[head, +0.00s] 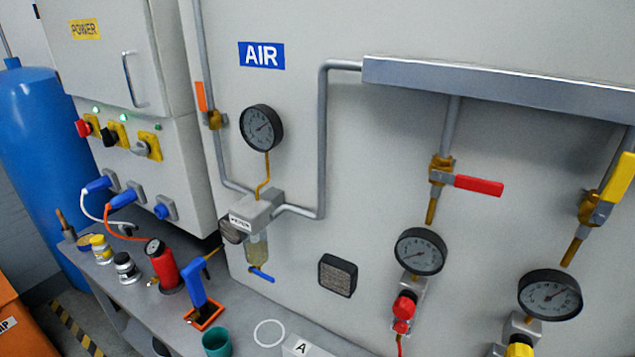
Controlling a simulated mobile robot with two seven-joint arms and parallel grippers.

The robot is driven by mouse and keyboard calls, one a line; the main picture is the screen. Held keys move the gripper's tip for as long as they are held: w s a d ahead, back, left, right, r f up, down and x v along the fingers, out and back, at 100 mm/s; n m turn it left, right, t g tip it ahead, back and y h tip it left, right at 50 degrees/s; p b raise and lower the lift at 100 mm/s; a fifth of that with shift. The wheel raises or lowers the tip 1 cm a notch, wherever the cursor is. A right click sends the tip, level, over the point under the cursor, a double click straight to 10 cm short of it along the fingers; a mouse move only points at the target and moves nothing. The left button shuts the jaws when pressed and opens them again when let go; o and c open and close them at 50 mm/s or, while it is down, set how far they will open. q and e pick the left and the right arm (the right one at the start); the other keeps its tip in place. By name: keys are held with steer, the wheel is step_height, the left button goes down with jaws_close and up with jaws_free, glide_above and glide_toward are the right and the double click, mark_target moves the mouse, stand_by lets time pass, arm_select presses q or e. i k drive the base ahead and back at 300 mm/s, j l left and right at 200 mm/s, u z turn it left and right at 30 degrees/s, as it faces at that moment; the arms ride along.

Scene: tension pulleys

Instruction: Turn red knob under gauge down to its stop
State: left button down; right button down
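A red knob (404,306) sits on a grey regulator body (418,290) low on the wall, right of the middle. A round black-rimmed gauge (419,251) is directly above it. A smaller red part and a red hose (400,345) hang below the knob. A brass valve (440,168) with a red lever (478,185) is on the pipe above this gauge, and the lever lies across the pipe. The knob's setting cannot be read from here. Neither of my grippers shows in the head view.
A second gauge (550,294) with a yellow knob (520,350) and a yellow lever (619,177) stands to the right. A grey bench (255,325) at lower left holds a red cylinder (163,266), a blue tool (195,285) and a green cup (217,343). The wall around the red knob is clear.

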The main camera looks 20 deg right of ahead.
mark_target(403, 308)
steer(key=z, duration=1.15)
steer(key=i+z, duration=0.2)
steer(key=z, duration=0.3)
steer(key=i+z, duration=0.2)
steer(key=z, duration=0.25)
